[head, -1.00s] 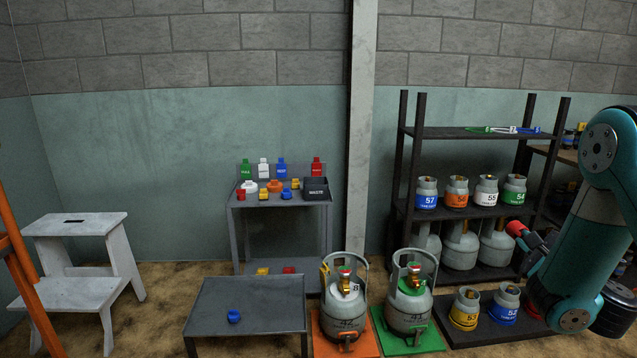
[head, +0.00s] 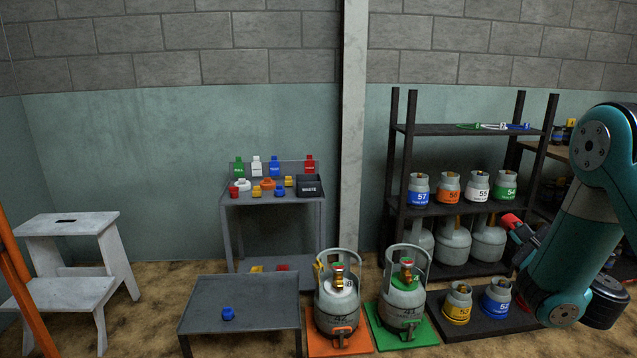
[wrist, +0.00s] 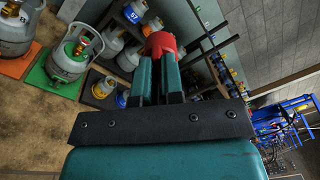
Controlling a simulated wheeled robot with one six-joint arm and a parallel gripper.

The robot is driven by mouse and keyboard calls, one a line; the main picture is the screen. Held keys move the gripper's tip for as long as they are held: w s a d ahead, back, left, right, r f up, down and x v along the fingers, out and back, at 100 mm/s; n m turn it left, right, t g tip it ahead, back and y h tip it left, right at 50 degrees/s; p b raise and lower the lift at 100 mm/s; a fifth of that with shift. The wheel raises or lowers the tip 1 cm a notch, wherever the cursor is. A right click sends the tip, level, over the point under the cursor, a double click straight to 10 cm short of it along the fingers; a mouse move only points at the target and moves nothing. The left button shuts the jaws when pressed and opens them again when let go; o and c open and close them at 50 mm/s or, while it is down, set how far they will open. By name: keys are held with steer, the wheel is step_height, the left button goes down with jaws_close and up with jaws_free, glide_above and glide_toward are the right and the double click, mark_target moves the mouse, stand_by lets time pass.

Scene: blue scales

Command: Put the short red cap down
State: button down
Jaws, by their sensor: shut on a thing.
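The short red cap (wrist: 160,44) is held at the tips of my gripper (wrist: 160,62) in the wrist view, clear of any surface. In the head view my gripper (head: 517,228) is at the right, in front of the cylinder rack, with the red cap (head: 510,220) at its end. My gripper is shut on the cap. My arm hides part of the rack and floor behind it.
A low grey table (head: 262,312) holds one blue cap (head: 228,313). A small grey shelf (head: 262,199) carries several coloured caps and a black waste bin (head: 309,186). Two gas cylinders stand on orange and green mats. A rack (head: 395,150) and a white step stool (head: 66,229) flank them.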

steer(key=w+a+r+y+p, duration=0.1)
steer(key=a+r+p, duration=0.2)
steer(key=a, duration=0.2)
steer(key=shift+a+r+n, duration=0.15)
steer(key=shift+a+n, duration=0.15)
steer(key=shift+n, duration=0.1)
steer(key=shift+w+a, duration=0.1)
